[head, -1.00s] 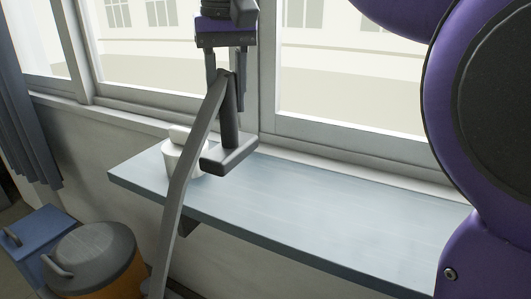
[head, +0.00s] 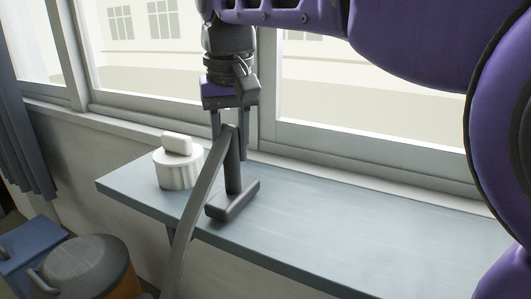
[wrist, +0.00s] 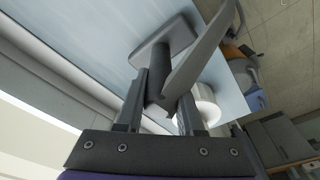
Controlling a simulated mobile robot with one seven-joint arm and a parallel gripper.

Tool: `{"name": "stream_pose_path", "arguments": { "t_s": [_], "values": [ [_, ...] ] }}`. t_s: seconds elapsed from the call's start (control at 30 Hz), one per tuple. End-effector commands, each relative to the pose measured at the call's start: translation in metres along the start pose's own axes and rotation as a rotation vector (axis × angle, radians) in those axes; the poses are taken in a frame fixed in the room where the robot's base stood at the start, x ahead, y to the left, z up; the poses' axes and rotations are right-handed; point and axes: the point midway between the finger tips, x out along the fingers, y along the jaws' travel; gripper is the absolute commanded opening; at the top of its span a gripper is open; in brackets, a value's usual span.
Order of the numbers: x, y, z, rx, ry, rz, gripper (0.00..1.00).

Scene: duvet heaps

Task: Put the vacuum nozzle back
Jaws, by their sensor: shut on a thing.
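The vacuum nozzle (head: 233,201) is dark grey, with an upright tube and a flat foot at its bottom. My gripper (head: 229,132) is shut on the top of its tube and holds it roughly upright over the front part of the blue-grey shelf (head: 320,240). I cannot tell whether the foot touches the shelf. A grey hose (head: 193,205) runs from the tube's top down over the shelf's front edge. The orange vacuum with a grey lid (head: 88,262) stands low at the left. In the wrist view, the nozzle (wrist: 168,38) extends beyond the fingers (wrist: 160,88).
A white ribbed round pot (head: 178,172) with a white block (head: 177,144) on it stands on the shelf left of the nozzle. A blue box (head: 30,240) is beside the vacuum. The window (head: 370,100) is behind. The shelf's right part is clear.

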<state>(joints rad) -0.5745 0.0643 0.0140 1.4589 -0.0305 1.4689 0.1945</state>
Motion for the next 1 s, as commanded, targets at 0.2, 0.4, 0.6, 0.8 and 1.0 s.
{"name": "stream_pose_path", "arguments": {
  "t_s": [0.2, 0.4, 0.6, 0.8, 1.0],
  "values": [
    [0.003, 0.0, 0.001, 0.0, 0.002, 0.0, 0.0],
    [0.007, 0.0, 0.001, 0.0, 0.001, 0.0, 0.39],
    [0.007, 0.0, 0.001, 0.0, 0.001, 0.0, 0.67],
    [0.007, 0.0, 0.001, 0.0, 0.001, 0.0, 0.67],
    [-0.009, 0.0, 0.0, 0.0, 0.004, -0.001, 0.67]
  ]
}}
